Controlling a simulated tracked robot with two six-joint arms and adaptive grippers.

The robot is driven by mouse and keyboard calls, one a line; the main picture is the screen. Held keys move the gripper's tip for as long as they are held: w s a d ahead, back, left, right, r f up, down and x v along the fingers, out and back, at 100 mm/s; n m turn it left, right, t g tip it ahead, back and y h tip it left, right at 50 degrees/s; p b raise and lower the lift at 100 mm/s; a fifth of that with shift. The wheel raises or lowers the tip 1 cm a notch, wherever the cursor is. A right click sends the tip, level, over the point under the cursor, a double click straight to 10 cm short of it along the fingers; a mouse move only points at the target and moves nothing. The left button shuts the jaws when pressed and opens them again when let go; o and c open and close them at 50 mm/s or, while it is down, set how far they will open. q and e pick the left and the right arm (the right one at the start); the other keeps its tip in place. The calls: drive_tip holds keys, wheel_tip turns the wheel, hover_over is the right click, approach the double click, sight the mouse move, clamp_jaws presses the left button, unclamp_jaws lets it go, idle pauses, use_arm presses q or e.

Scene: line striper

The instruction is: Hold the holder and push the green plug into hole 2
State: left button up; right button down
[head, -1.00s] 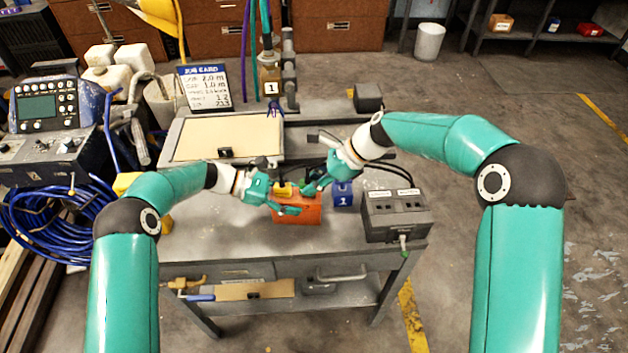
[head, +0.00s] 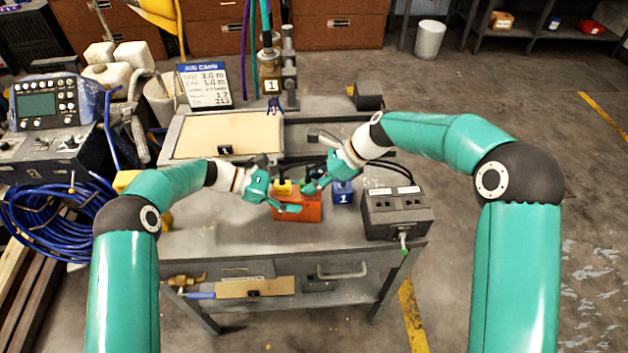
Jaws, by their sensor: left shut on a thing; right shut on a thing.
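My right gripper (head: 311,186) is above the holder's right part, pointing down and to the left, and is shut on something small. That is probably the green plug, but the fingers hide it and I cannot tell it from my teal gripper. A yellow piece (head: 284,188) stands at the holder's back left. The holes and their numbers are too small or hidden to read.
A blue block marked 1 (head: 343,194) stands just right of the holder. A dark socket box (head: 396,214) is at the bench's right end. A tan board (head: 228,137) lies behind, with a job card (head: 205,86). The bench front (head: 240,245) is clear.

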drive_tip(key=shift+f, duration=0.45)
drive_tip(key=c, duration=0.9)
unclamp_jaws()
drive_tip(key=shift+c, duration=0.2)
drive_tip(key=shift+o, duration=0.2)
drive_tip(key=shift+o, duration=1.4)
drive_tip(key=v, duration=0.7)
